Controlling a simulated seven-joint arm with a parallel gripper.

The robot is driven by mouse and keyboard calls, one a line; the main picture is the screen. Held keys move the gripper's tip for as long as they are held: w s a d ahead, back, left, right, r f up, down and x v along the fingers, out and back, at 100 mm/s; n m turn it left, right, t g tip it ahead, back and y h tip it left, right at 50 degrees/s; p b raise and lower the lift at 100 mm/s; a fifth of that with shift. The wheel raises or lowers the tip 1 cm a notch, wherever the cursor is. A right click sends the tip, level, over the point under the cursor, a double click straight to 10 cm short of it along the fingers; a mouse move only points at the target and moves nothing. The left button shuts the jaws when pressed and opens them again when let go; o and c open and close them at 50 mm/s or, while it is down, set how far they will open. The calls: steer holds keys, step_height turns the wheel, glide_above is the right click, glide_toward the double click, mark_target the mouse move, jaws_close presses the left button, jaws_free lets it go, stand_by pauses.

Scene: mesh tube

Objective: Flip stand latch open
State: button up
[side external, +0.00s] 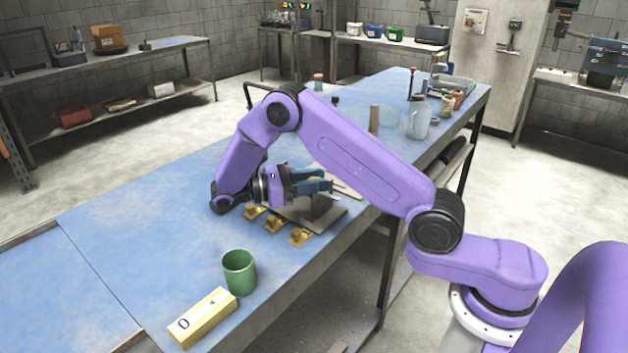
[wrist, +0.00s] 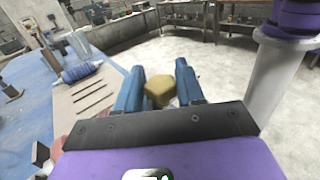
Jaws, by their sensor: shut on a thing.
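My gripper (side external: 318,181), with blue fingers, is level above the stand at the table's right edge. In the wrist view, its fingers (wrist: 160,90) are closed on the sides of a tan knob (wrist: 158,88), which looks like part of the latch. The stand has a flat grey-brown base plate (side external: 331,220) and a dark upright (side external: 315,208) just below the fingers. Several brass-coloured fittings (side external: 274,223) line its near side. The arm and fingers hide much of the stand, and I cannot tell the latch's angle.
A green cup (side external: 239,271) and a yellow block (side external: 203,317) sit on the blue table (side external: 140,240) towards the front. A clear pitcher (side external: 418,120) and other containers stand at the far end. A slotted board (wrist: 88,97) lies left of the fingers. The table's left side is clear.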

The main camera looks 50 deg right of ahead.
stand_by(0.4)
steer(key=o, duration=0.9)
steer(key=shift+o, duration=0.2)
steer(key=shift+n+t+h, duration=1.2)
steer(key=shift+n+t, duration=0.3)
steer(key=shift+t, duration=0.5)
